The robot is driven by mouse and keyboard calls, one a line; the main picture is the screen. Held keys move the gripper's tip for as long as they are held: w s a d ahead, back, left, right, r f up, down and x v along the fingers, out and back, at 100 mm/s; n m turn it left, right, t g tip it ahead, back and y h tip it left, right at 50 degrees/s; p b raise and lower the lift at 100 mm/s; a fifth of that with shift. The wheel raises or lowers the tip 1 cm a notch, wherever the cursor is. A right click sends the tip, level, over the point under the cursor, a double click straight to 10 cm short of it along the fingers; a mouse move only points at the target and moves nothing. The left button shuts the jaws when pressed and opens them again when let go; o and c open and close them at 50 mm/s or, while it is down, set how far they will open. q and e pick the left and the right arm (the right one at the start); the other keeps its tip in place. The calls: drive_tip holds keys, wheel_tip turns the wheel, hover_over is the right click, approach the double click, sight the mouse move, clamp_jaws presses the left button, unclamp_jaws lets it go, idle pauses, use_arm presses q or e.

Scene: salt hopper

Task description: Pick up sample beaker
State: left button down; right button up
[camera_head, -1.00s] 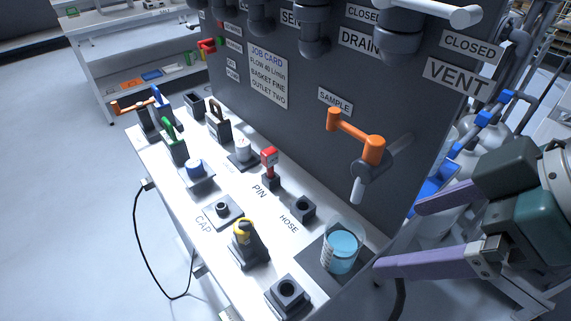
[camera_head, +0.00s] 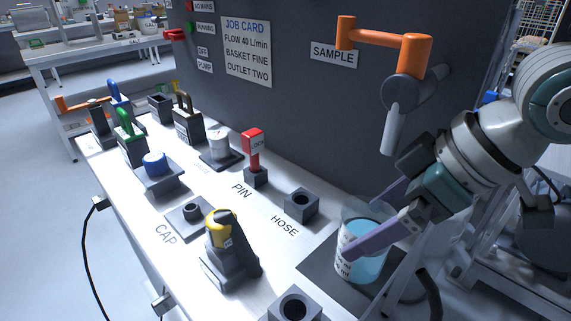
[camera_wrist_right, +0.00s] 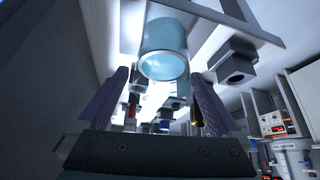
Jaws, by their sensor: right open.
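The sample beaker (camera_head: 366,266) is clear with light blue liquid and a printed label. It stands upright on a dark square pad (camera_head: 322,283) at the near right end of the white bench; it also shows in the wrist view (camera_wrist_right: 165,48). My right gripper (camera_head: 364,222) is open, with purple fingers at the beaker's upper part. One finger crosses in front of the beaker and the other lies on its far side. In the wrist view the beaker appears between the finger lines; I cannot tell whether either finger touches it. My left gripper is not in view.
A dark panel with an orange-handled sample valve (camera_head: 385,38) and its spout (camera_head: 395,125) rises behind the beaker. A HOSE socket (camera_head: 300,205), a yellow-topped holder (camera_head: 222,235) and a near socket (camera_head: 294,305) stand left of the pad. A red pin (camera_head: 252,150) stands farther back.

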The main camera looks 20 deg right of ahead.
drive_tip(key=x, duration=0.1)
drive_tip(key=b+x, duration=0.1)
drive_tip(key=x, duration=0.3)
drive_tip(key=shift+s+f, duration=0.15)
drive_tip(key=shift+s, duration=0.1)
drive_tip(key=c, duration=1.3)
